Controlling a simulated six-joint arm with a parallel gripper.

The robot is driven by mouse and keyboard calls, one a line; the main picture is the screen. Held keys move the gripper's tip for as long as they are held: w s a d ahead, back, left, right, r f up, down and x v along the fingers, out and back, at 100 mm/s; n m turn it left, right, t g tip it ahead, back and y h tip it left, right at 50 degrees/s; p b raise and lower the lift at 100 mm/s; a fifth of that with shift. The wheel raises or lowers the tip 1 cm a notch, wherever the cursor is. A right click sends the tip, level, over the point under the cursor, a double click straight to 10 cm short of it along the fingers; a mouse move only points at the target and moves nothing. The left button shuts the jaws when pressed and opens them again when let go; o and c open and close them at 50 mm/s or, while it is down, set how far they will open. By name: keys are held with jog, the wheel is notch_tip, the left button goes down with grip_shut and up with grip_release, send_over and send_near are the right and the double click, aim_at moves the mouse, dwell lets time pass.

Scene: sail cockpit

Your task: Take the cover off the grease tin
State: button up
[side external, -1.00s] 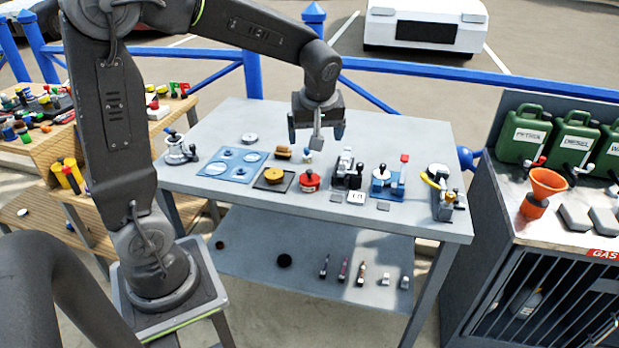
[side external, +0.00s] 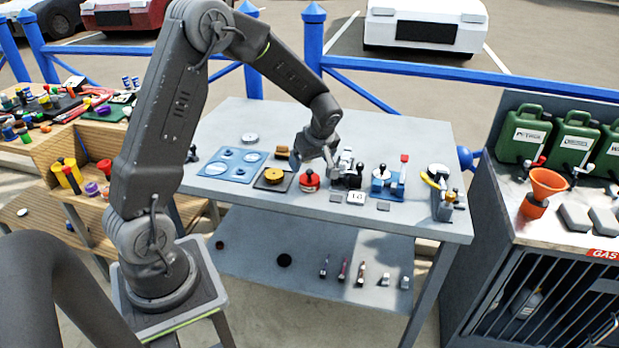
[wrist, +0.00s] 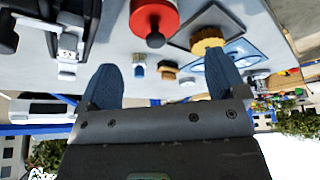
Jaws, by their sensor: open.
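A red round tin with a black knob on top, which looks like the grease tin (side external: 309,181), stands upright on the grey table. Its red cover appears to be on it. In the wrist view the red tin (wrist: 154,16) and its knob show at the top, beyond the fingertips and roughly between their lines. My gripper (side external: 316,155) is above the table, just behind the tin in the side view and apart from it. In the wrist view my gripper (wrist: 160,70) has its two blue fingers wide apart with nothing between them.
Left of the tin are a brass-coloured disc (side external: 273,174) on a dark tray and a blue plate (side external: 232,165). Close on the right stand a black-and-silver device (side external: 347,173) and a blue device (side external: 388,182). A wooden brush (side external: 282,152) lies behind. The front table strip is mostly clear.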

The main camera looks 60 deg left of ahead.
aim_at(309, 170)
jog(key=x, duration=0.5)
jog(key=shift+w+d+f, duration=0.15)
jog(key=shift+d, duration=0.1)
jog(key=c, duration=1)
jog(key=shift+o, duration=0.2)
